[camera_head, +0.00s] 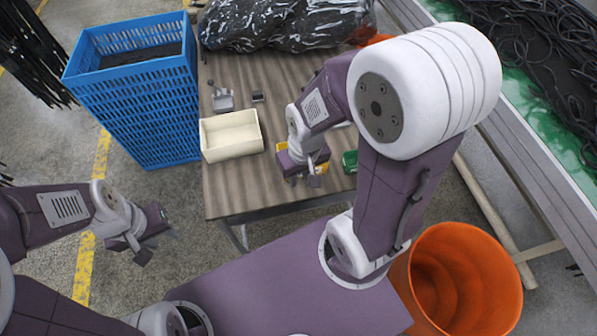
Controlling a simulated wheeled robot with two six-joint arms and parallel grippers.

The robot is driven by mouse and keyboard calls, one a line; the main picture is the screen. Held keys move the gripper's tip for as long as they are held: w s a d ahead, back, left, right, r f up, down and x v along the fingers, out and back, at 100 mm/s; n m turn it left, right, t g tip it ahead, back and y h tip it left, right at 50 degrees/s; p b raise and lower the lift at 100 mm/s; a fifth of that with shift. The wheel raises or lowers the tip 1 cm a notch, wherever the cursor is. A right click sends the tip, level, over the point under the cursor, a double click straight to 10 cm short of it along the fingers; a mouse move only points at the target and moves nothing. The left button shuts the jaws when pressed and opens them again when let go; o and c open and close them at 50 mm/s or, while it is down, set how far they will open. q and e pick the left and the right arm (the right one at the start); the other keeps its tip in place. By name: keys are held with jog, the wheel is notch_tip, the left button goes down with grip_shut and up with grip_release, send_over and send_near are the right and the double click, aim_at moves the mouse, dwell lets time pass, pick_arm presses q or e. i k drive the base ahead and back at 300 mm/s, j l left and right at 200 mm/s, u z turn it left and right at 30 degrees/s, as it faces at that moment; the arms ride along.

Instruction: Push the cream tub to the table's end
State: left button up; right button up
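The cream tub (231,135) is a shallow, open, empty rectangular box. It sits on the wooden table (235,190), at the table's left edge beside the blue crate. My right gripper (304,181) is over the table, to the right of the tub and a little nearer to me, apart from it. Its fingers look spread with nothing between them. My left gripper (142,247) is off the table, low over the floor to the left of the table's near edge. Its fingertips are small and partly hidden, so its opening is unclear.
A blue crate (140,100) stands against the table's left side. Black plastic bags (285,22) lie at the far end. A grey metal part (222,100) lies beyond the tub. A yellow item and a green item (350,161) lie near my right gripper. An orange bin (460,280) stands right.

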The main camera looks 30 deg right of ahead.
aim_at(231, 136)
jog(key=i+j, duration=0.1)
jog(key=j, duration=0.3)
jog(key=i+j, duration=0.15)
jog(key=j, duration=0.3)
jog(key=i+j, duration=0.1)
jog(key=j, duration=0.3)
